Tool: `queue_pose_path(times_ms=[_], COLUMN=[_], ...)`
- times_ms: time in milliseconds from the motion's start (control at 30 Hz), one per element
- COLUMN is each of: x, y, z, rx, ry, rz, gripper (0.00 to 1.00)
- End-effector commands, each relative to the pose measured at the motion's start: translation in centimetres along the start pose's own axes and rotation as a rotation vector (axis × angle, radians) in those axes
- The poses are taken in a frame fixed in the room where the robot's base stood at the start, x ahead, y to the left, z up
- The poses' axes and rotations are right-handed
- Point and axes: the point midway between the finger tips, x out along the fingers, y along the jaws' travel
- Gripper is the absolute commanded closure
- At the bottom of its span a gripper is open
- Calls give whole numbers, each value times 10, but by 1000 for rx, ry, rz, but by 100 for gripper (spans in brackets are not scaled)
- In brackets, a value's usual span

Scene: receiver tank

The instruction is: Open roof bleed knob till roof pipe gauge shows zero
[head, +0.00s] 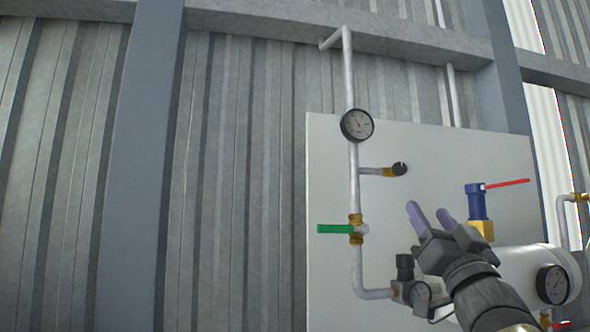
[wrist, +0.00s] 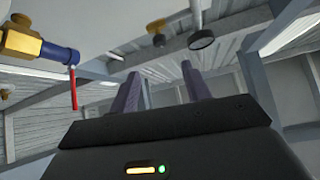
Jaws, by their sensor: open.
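The roof pipe gauge (head: 357,125) is a round dial on the upright white pipe (head: 349,78). Its figures are too small to read. Below it, a short brass branch ends in a black knob (head: 400,168), which looks like the roof bleed knob. My gripper (head: 430,211) is open and empty, to the right of and below the knob, apart from it. In the wrist view the two fingers (wrist: 160,72) point up, and the dark knob (wrist: 158,40) shows beyond them. A gauge (wrist: 201,40) shows to its right, its face not visible.
A green-levered valve (head: 336,229) sits lower on the pipe. A blue valve with a red lever (head: 507,184) stands right of my gripper, above the white tank (head: 520,264) with its own gauge (head: 552,285). A pale panel (head: 440,150) lies behind.

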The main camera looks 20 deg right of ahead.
Motion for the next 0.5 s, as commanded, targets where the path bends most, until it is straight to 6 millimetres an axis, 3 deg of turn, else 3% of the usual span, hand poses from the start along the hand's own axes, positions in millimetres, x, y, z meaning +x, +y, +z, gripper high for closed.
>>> queue_pose_path(times_ms=[500], x=[78], y=[-2], z=[-3], rx=[4], ry=[-1], rz=[-2], gripper=[52])
